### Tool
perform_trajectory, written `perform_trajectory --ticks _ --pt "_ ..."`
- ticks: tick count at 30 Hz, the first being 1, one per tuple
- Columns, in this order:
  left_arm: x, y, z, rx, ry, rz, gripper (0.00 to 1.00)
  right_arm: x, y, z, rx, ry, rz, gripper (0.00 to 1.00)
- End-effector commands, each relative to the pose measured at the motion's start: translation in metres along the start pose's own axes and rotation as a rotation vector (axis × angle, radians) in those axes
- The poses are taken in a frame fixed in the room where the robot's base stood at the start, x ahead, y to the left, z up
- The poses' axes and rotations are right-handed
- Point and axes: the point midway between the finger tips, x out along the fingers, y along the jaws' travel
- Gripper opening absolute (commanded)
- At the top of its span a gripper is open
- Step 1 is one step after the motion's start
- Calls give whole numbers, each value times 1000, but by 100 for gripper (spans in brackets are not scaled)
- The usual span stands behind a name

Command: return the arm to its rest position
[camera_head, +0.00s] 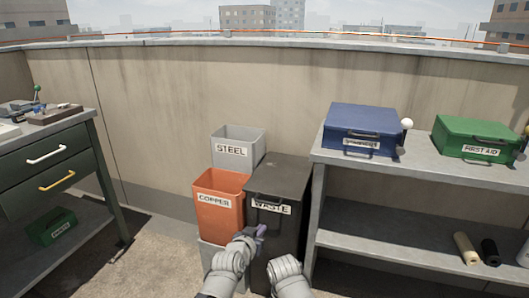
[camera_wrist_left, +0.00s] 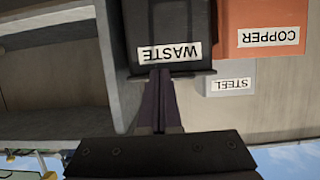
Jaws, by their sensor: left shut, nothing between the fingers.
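My left arm reaches up from the bottom of the head view, with its gripper (camera_head: 262,230) in front of the dark WASTE bin (camera_head: 288,180). The purple fingers are shut with nothing between them. In the left wrist view, which is upside down, the fingers (camera_wrist_left: 160,72) are together and overlap the WASTE bin (camera_wrist_left: 165,20) just below its label; I cannot tell whether they touch it. A link of my right arm shows at the bottom of the head view, but its gripper is not visible.
The orange COPPER bin (camera_head: 220,215) and grey STEEL bin (camera_head: 238,148) stand beside the WASTE bin. A drawer cabinet (camera_head: 45,150) is at left. A shelf bench (camera_head: 400,172) at right carries a blue box (camera_head: 362,130) and green first-aid box (camera_head: 475,138). Floor between cabinet and bins is clear.

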Motion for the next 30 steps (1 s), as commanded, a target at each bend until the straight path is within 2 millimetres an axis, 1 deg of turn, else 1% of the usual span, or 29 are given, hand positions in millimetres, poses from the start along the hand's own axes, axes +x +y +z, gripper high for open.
perform_trajectory --ticks 2,5,6,8,9,12,16,18,22,23,24,29,30 --pt "-2 12 20 11 -109 32 0 -4 0 0 0 0 0 50" --pt "-13 29 61 30 -317 71 0 -8 1 1 1 0 1 50" --pt "-21 34 78 36 -410 79 0 -9 1 1 1 -1 1 50" --pt "-35 39 103 47 -546 83 0 -12 1 1 2 -1 1 50" --pt "-45 41 117 51 -631 79 0 -13 2 1 2 -1 1 50" --pt "-72 42 145 63 -814 59 0 -15 2 1 2 -1 2 50" --pt "-107 39 168 72 -1009 15 0 -18 2 1 3 -1 2 50" --pt "-124 37 176 76 -1100 -13 0 -20 2 1 3 -1 2 50" --pt "-158 32 186 82 -1258 -74 0 -22 3 2 4 -1 2 50" --pt "-164 32 178 82 -1272 -80 0 -31 4 2 4 -2 2 50" --pt "-167 32 167 80 -1265 -77 0 -44 5 3 4 -2 2 50" --pt "-178 32 137 78 -1262 -76 0 -75 8 5 5 -2 2 50" --pt "-181 32 129 78 -1261 -76 0 -84 9 5 6 -2 2 50"
